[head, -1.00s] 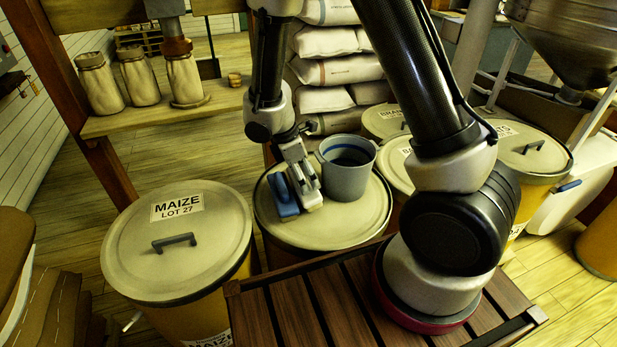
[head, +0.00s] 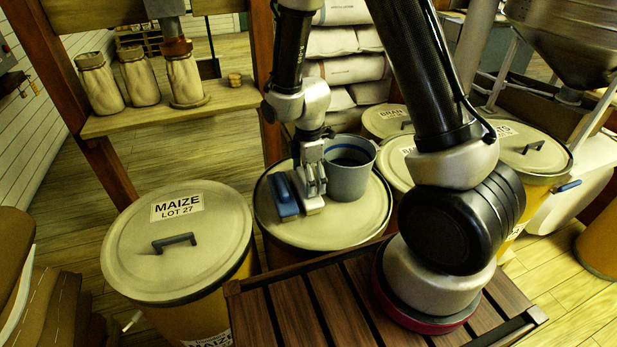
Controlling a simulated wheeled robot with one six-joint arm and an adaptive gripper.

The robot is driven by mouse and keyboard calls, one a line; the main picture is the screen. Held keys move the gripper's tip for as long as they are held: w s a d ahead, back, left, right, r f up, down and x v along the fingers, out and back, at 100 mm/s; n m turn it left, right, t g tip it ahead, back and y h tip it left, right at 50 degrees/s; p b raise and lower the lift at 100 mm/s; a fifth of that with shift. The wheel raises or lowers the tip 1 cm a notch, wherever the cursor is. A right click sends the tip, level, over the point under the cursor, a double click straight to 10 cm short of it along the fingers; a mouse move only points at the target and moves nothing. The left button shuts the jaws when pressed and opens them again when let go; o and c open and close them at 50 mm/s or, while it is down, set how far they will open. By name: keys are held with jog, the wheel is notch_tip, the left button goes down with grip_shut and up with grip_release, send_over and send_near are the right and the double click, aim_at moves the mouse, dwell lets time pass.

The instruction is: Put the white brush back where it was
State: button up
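A pale brush (head: 311,206), which I take to be the white one, lies on the round drum lid (head: 345,231) in the middle. A blue brush (head: 284,198) lies close to its left, roughly parallel. My gripper (head: 313,190) points down at the pale brush, and its fingers cover much of it. The fingers look to be at or just over the brush, but whether they are closed on it is too small to tell. A grey bucket (head: 347,180) with a blue band stands on the same lid, close to the gripper's right.
A drum labelled MAIZE (head: 178,262) stands at the left with a clear lid and a handle. Stacked sacks (head: 345,70) and more lidded drums are behind and to the right. The front of the lid is free.

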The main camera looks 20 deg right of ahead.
jog(key=o, duration=0.6)
jog(key=shift+f, duration=0.1)
jog(key=shift+o, duration=0.2)
notch_tip(320, 180, up, 12)
jog(key=s+d+r+m+t, duration=0.1)
jog(key=s+d+r+m, duration=0.3)
jog(key=r, duration=0.3)
jog(key=s+d+r+m+t, duration=0.1)
jog(key=s+d+r+m, duration=0.2)
jog(key=d+r+m, duration=0.3)
jog(key=s+d+r+m+t, duration=0.1)
jog(key=s+d+r+m, duration=0.1)
jog(key=s, duration=0.4)
jog(key=s+d+r+m+t, duration=0.1)
jog(key=s+d+r+m, duration=0.1)
jog(key=s+r+m, duration=0.2)
jog(key=shift+s+r+m, duration=0.3)
jog(key=shift+s+m, duration=0.7)
jog(key=shift+s, duration=0.05)
jog(key=shift+d, duration=0.1)
